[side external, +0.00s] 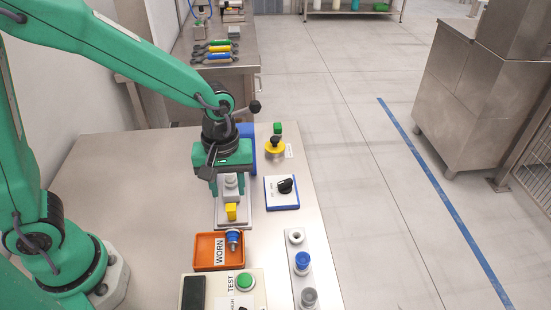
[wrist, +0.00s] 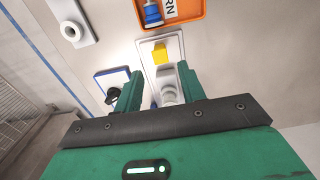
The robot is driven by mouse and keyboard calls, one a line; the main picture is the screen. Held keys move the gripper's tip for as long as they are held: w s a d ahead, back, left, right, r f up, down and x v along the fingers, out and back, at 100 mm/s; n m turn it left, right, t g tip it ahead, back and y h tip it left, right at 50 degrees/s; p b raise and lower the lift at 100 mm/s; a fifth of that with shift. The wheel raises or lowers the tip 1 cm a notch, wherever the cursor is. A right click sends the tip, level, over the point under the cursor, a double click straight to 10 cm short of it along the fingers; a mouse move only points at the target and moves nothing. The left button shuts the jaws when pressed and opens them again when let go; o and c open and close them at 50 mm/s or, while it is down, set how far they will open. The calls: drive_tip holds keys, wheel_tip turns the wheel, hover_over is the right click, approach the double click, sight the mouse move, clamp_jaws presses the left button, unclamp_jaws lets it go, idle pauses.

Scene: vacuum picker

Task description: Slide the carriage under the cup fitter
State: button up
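The carriage appears to be the pale grey stepped piece (side external: 231,187) with a yellow block (side external: 231,212) on its near side. It sits on a white base plate (side external: 234,224), and it also shows in the wrist view (wrist: 168,88) with the yellow block (wrist: 160,52) beyond it. My gripper (wrist: 159,90) is open, its two green fingers on either side of the grey piece, with a visible gap at the left finger. In the side view my gripper (side external: 230,178) is low over the piece. A blue upright (side external: 247,136) stands behind my gripper, mostly hidden; I cannot tell whether it is the cup fitter.
An orange WORN tray (side external: 206,251) holding a blue-and-metal cup fitting (side external: 233,238) is just in front. A black knob (side external: 285,186) on a blue-edged plate, a yellow disc fixture (side external: 275,147) and a cup strip (side external: 297,270) stand right. A green TEST button (side external: 244,282) is nearer. The left tabletop is clear.

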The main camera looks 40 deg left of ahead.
sight(231, 208)
drive_tip(key=shift+f, duration=0.1)
drive_tip(key=shift+f, duration=3.8)
drive_tip(key=shift+c, duration=0.2)
clamp_jaws()
